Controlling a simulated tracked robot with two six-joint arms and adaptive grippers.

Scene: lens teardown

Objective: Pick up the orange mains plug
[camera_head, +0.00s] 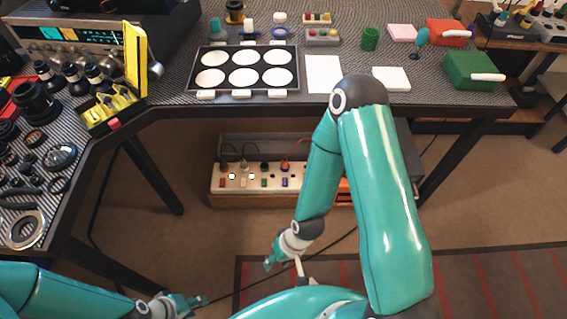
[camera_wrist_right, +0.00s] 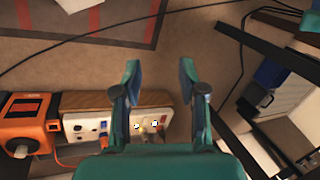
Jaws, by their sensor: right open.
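The orange mains plug (camera_head: 285,166) stands in the white socket strip (camera_head: 234,183) under the table, with an orange cable arching from it, in the head view. In the right wrist view, the plug (camera_wrist_right: 103,138) shows small near the strip's middle, left of my right gripper's fingers. My right gripper (camera_wrist_right: 160,85) is open, with nothing between its fingers. In the head view, my right gripper (camera_head: 272,262) is low over the floor in front of the strip, apart from the plug. My left gripper (camera_head: 186,304) is small at the bottom left; its opening is unclear.
Dark and pale plugs share the strip (camera_wrist_right: 75,125). An orange box (camera_wrist_right: 25,125) stands beside it in the wrist view. Table legs (camera_head: 152,170) flank the space below the tabletop (camera_head: 175,97). A black cable (camera_head: 335,240) crosses the open floor near a striped rug (camera_head: 490,290).

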